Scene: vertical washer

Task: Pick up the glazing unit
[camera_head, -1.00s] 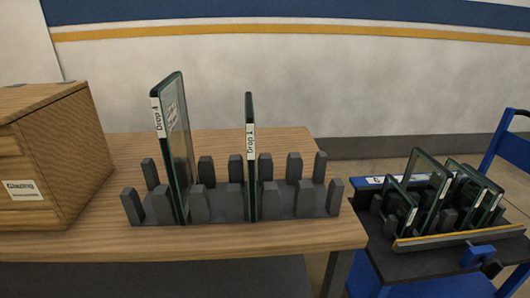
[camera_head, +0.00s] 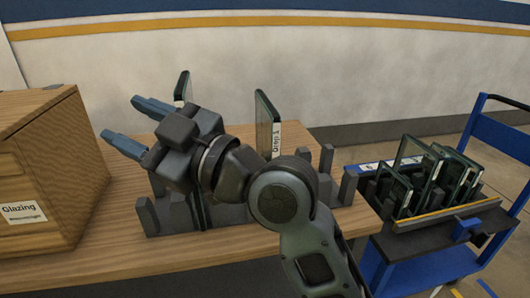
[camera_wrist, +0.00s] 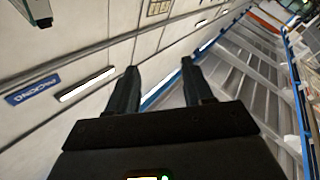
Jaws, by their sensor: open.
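Two upright glass glazing units stand in a dark slotted rack (camera_head: 148,216) on the wooden bench. The left unit (camera_head: 182,88) is mostly hidden behind my wrist. The right unit (camera_head: 266,122) has a white label reading "Drop 1" on its front edge. Several more glazing units (camera_head: 418,150) stand upright in the cart's rack at the right. My gripper (camera_head: 120,118) is open and empty. It points left, and its fingers lie left of the left unit in the head view. In the wrist view the gripper (camera_wrist: 158,67) has nothing between its fingers, and no glazing unit is recognisable.
A wooden cabinet (camera_head: 50,160) labelled "Glazing" stands on the bench (camera_head: 110,215) at the left. A blue cart (camera_head: 375,265) with an upright handle stands right of the bench. A wall is behind. The wrist view shows a wall with a blue sign (camera_wrist: 32,90) and grey floor.

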